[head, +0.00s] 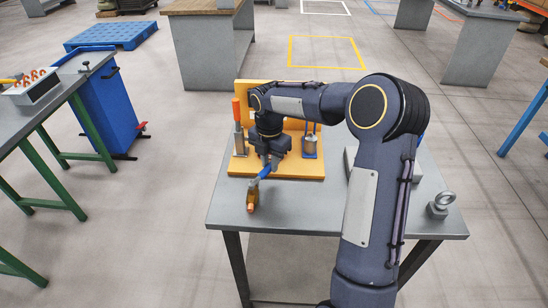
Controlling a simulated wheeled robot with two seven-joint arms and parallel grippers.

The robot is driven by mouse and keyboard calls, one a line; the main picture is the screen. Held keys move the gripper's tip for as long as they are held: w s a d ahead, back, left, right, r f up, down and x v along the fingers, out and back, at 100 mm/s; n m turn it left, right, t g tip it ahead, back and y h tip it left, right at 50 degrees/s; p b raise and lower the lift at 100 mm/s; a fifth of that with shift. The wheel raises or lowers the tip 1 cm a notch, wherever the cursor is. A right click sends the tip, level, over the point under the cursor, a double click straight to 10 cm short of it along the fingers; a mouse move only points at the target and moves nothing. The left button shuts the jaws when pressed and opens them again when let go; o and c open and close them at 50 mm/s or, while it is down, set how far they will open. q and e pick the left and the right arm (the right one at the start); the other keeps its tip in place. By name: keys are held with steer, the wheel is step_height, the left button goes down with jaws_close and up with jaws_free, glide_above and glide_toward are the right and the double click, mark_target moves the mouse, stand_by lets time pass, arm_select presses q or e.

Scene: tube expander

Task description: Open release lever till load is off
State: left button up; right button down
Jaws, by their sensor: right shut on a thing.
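My right gripper (272,159) is over the front part of the yellow base plate (305,171) on the grey table. It is shut on a slim blue and grey bar (265,172) with an orange end (251,204), which slants down to the left past the plate's front edge. I cannot tell whether this bar is the release lever. An upright orange-handled lever (237,110) stands at the plate's left. A grey cylinder with blue parts (310,146) stands at its right. My wrist hides the middle of the fixture. My left gripper is not in view.
A grey ring-topped weight (440,204) stands at the grey table's (290,217) right corner. A grey block is partly hidden behind my forearm. A blue cabinet (106,108) and a green-legged bench (62,92) stand left. The table's front left is clear.

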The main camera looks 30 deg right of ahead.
steer(key=w+a+n+p, duration=0.1)
steer(key=n, duration=0.1)
steer(key=w+n+p, duration=0.1)
steer(key=n+p, duration=0.1)
steer(key=shift+w+a+r, duration=0.1)
steer(key=shift+w+a, duration=0.2)
steer(key=shift+a, duration=0.1)
steer(key=shift+w+a+n+p, duration=0.5)
steer(key=shift+a+n, duration=0.1)
steer(key=shift+n, duration=0.6)
steer(key=c, duration=1.3)
jaws_free()
step_height(320, 180, up, 8)
steer(key=shift+f+b, duration=0.2)
steer(key=shift+b, duration=0.1)
